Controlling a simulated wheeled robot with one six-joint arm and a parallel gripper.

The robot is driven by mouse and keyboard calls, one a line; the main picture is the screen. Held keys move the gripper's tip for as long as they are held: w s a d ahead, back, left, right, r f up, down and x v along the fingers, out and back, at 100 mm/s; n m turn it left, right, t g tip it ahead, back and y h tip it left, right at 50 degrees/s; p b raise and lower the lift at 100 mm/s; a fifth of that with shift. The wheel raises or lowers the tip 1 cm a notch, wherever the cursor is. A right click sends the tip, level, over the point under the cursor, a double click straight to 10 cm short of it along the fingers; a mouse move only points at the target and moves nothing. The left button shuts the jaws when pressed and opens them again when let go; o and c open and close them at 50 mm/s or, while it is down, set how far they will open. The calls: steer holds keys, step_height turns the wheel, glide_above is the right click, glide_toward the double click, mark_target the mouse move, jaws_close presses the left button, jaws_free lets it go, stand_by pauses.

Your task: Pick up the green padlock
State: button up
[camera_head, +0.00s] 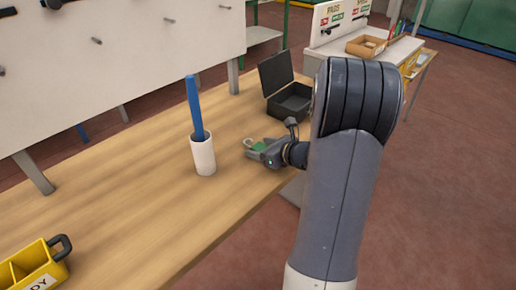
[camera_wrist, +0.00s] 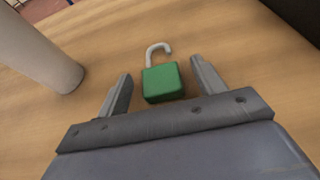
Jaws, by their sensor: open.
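The green padlock (camera_wrist: 162,82) lies on the wooden table, its grey shackle swung open and pointing away from my gripper. In the wrist view my gripper (camera_wrist: 160,84) is open, with one finger on each side of the padlock's body and a visible gap on both sides. In the head view my gripper (camera_head: 254,150) is low over the table, and the padlock (camera_head: 258,146) is partly hidden by it.
A white cup (camera_head: 203,156) holding a blue stick (camera_head: 195,108) stands left of my gripper. An open black box (camera_head: 291,101) sits behind it. A yellow divided caddy (camera_head: 48,262) is at the front left. The table (camera_head: 120,200) between caddy and cup is clear.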

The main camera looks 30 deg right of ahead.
steer(key=shift+c, duration=0.4)
steer(key=c, duration=1)
steer(key=shift+c, duration=0.2)
steer(key=shift+r, duration=0.15)
